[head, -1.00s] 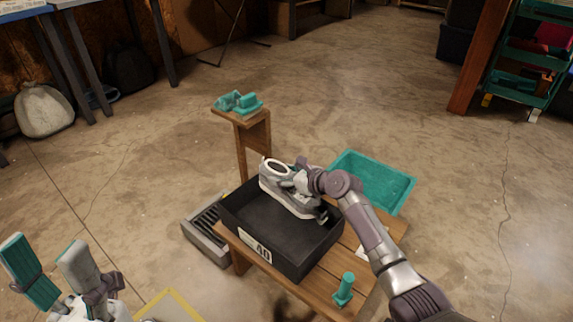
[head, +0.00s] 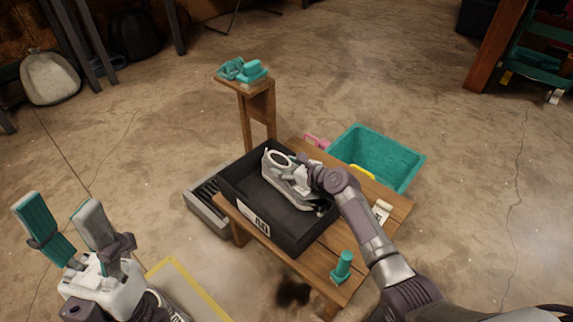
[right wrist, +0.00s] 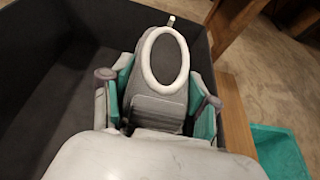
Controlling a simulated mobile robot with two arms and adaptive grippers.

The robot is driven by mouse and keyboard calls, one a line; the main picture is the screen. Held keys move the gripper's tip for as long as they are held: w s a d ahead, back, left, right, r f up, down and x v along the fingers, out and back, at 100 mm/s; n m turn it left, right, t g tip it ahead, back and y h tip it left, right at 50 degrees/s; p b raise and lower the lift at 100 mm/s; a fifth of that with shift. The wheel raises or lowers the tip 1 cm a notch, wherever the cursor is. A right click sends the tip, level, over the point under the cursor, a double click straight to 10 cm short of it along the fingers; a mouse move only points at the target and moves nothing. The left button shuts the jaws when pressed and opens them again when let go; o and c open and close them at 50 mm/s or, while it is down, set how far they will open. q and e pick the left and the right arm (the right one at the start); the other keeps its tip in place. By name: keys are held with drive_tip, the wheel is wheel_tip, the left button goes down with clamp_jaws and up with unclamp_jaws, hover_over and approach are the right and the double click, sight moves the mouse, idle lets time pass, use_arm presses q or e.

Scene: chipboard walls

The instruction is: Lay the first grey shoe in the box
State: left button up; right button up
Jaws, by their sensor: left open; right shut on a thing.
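The grey shoe (head: 279,166) has a white collar and sole. It is inside or just over the far right part of the black box (head: 248,221), which stands on a wooden table; I cannot tell whether it touches the box floor. My right gripper (head: 300,178) is shut on the shoe. In the right wrist view the shoe (right wrist: 160,103) sits between the two teal finger pads of the right gripper (right wrist: 163,100), with the box wall (right wrist: 60,22) around it. My left gripper (head: 70,222) is open and empty at the lower left, away from the table.
A teal bin (head: 392,153) stands behind the table. A teal stamp-like object (head: 343,267) and a small white item (head: 382,211) are on the table (head: 322,262). A wooden stand (head: 262,105) holds teal items. The box's left part is empty.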

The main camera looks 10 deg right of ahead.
drive_tip(key=shift+f, duration=0.1)
drive_tip(key=shift+f, duration=0.4)
drive_tip(key=o, duration=1.4)
drive_tip(key=shift+o, duration=0.2)
drive_tip(key=v, duration=1.2)
